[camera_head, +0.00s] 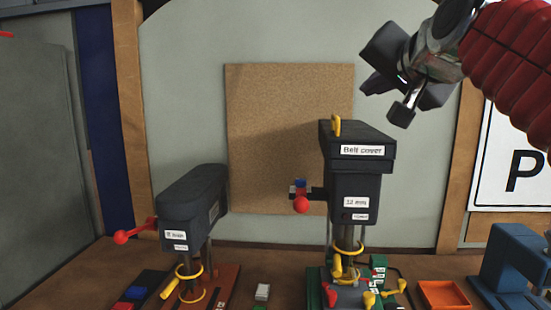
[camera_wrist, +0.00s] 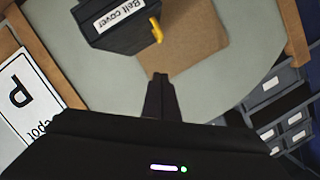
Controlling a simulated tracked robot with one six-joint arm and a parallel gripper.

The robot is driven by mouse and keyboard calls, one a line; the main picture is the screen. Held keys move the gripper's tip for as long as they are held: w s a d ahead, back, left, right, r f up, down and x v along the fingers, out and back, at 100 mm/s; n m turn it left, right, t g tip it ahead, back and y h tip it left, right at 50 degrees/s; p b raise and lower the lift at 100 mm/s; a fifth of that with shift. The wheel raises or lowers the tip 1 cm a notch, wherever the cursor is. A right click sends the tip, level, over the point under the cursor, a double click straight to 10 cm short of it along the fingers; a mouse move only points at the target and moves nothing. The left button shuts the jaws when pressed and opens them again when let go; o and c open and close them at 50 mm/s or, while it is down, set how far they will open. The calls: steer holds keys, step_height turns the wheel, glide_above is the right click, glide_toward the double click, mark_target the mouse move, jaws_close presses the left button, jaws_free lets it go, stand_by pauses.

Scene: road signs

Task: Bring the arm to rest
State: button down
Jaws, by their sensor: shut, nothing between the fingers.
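My gripper (camera_head: 373,86) hangs in the air at the upper right of the head view, on my red-sleeved arm. It is above and right of the larger drill press (camera_head: 357,160), which is labelled "Belt cover" and "12 mm", and apart from it. In the wrist view my gripper (camera_wrist: 160,80) shows its two dark fingers closed together with nothing between them. The drill press's top with its yellow handle (camera_wrist: 156,30) lies beyond the fingertips there.
A smaller drill press (camera_head: 192,205) with a red-knobbed lever stands left. A cork board (camera_head: 280,110) hangs behind. An orange tray (camera_head: 443,294) and a blue machine (camera_head: 515,265) sit at right. A white "P" sign (camera_head: 510,160) is behind my arm. Grey drawers (camera_wrist: 285,115) show in the wrist view.

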steer(key=n+g, duration=0.1)
steer(key=g, duration=0.1)
glide_toward(363, 141)
steer(key=x, duration=0.5)
steer(key=s+a+f+n+g, duration=0.2)
steer(key=s+f, duration=0.5)
steer(key=f, duration=0.6)
steer(key=s+a+f+n+g, duration=0.2)
steer(key=s+f, duration=0.5)
steer(key=f, duration=0.5)
steer(key=s+a+f+n+g, duration=0.2)
steer(key=s+f+g, duration=0.2)
steer(key=s+f, duration=0.4)
steer(key=shift+f+n, duration=0.3)
steer(key=shift+f, duration=2.5)
steer(key=shift+s, duration=0.1)
